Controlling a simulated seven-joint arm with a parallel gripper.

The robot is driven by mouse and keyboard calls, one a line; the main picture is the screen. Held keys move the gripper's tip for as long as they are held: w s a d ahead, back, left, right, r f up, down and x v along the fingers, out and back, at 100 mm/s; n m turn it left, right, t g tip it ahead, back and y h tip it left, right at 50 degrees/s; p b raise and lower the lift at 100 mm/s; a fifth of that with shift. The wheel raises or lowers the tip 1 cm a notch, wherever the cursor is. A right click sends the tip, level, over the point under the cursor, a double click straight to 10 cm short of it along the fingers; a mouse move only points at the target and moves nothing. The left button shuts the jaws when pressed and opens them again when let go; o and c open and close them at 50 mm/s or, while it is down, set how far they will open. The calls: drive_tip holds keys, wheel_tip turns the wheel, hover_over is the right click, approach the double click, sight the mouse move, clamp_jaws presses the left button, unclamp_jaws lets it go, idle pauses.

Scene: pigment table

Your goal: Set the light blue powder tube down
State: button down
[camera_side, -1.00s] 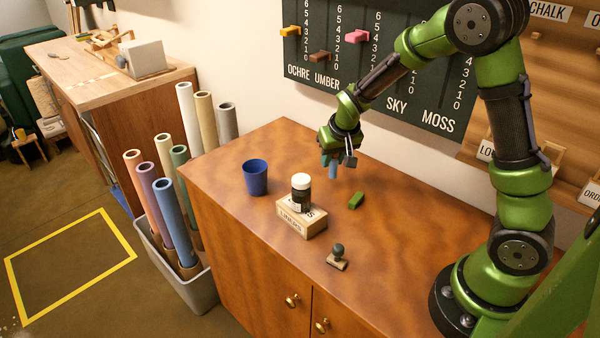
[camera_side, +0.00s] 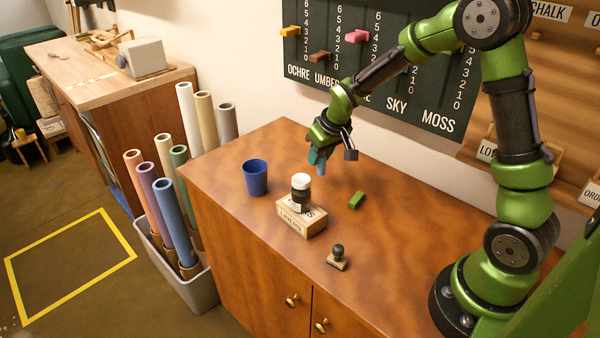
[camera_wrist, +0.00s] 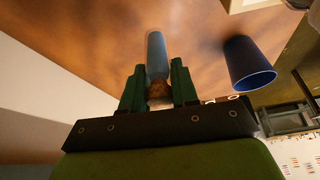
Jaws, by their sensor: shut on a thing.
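The light blue powder tube (camera_wrist: 156,52) is held between the two green fingers of my gripper (camera_wrist: 158,72) in the wrist view. Its brown, cork-like end is between the fingers and its blue body points away from them. In the side view, my gripper (camera_side: 318,158) is over the back of the wooden cabinet top, with the tube (camera_side: 321,168) hanging below the fingers. I cannot tell for sure whether the tube's lower end is clear of the wood.
A dark blue cup (camera_side: 255,178) stands left of my gripper. A labelled wooden block (camera_side: 301,222) bears a white-capped jar (camera_side: 301,190). A green block (camera_side: 356,200) and a stamp (camera_side: 338,258) lie nearer the arm. The slotted board (camera_side: 350,75) rises behind.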

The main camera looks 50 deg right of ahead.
drive_tip(key=w, duration=0.4)
drive_tip(key=w+d, duration=0.1)
drive_tip(key=w, duration=0.3)
drive_tip(key=w+d+f, duration=0.1)
drive_tip(key=w, duration=0.3)
drive_tip(key=shift+f, duration=0.1)
drive_tip(key=shift+s+f, duration=0.15)
drive_tip(key=shift+f, duration=1.6)
drive_tip(key=shift+f, duration=0.15)
drive_tip(key=c, duration=0.9)
unclamp_jaws()
drive_tip(key=shift+o, duration=0.2)
